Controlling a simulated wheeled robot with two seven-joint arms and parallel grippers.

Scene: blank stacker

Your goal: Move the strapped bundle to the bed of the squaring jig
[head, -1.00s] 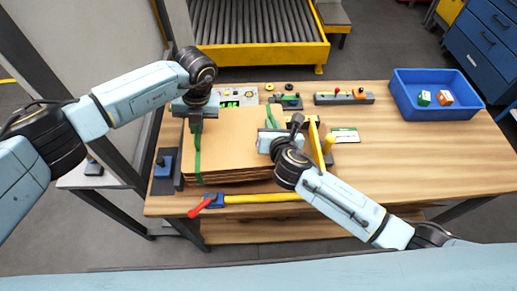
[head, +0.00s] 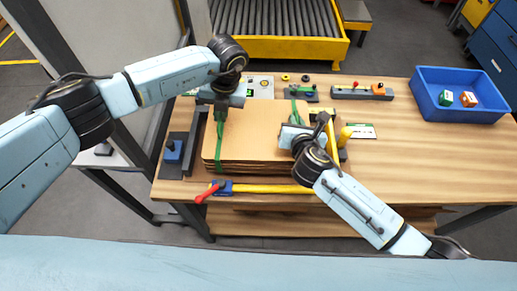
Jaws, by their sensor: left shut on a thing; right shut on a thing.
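The strapped bundle (head: 250,132) is a flat stack of brown cardboard blanks with a green strap near each side. It is level, over the squaring jig. The jig shows a dark fence (head: 193,140) at left and a yellow front bar (head: 275,188) with a blue clamp and red handle. The bundle hides the jig's bed; I cannot tell whether they touch. My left gripper (head: 220,112) is shut on the left green strap at the bundle's far left. My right gripper (head: 294,125) is shut at the right strap, its fingers partly hidden by its wrist.
A blue bin (head: 440,113) with two small boxes stands at the back right. A grey strip with coloured knobs (head: 362,92) and small parts lie along the back edge. A yellow post (head: 345,135) stands right of the bundle.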

